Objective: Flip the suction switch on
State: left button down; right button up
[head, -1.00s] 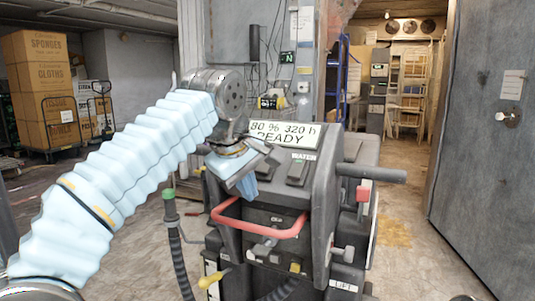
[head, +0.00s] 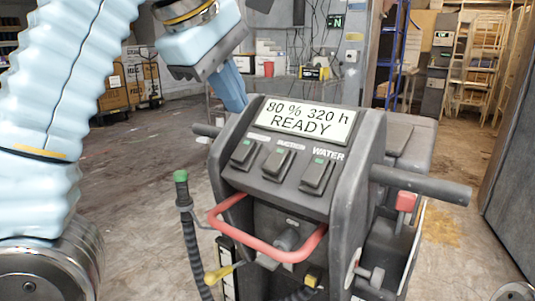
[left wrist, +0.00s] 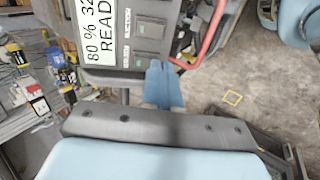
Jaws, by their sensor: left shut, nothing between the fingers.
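The suction switch (head: 278,161) is the middle of three dark rocker switches on the sloped panel of a grey floor machine (head: 345,150). In the left wrist view the fingers (left wrist: 163,85) are near the brush switch (left wrist: 147,58), with the suction switch (left wrist: 150,28) beyond.
The display (head: 305,118) reads "80 % 320 h READY". A red loop handle (head: 268,245) sits below the switches, and a black handle bar (head: 425,186) sticks out right. A hose with a green top (head: 181,178) stands left. Open floor lies around the machine.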

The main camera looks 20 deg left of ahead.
aim_at(269, 169)
pick_arm(q)
jog(key=shift+f, duration=0.1)
jog(key=b+x, duration=0.2)
jog(key=x, duration=1.1)
jog(key=shift+w+f, duration=0.2)
jog(key=shift+f, duration=0.15)
jog(key=shift+f+t+b, duration=0.3)
jog(key=shift+f+b, duration=0.3)
jog(key=shift+b, duration=0.5)
jog(key=shift+r, duration=0.1)
jog(key=shift+w+d+r+p, duration=0.1)
jog(key=shift+r+p, duration=0.8)
jog(key=shift+r, duration=0.05)
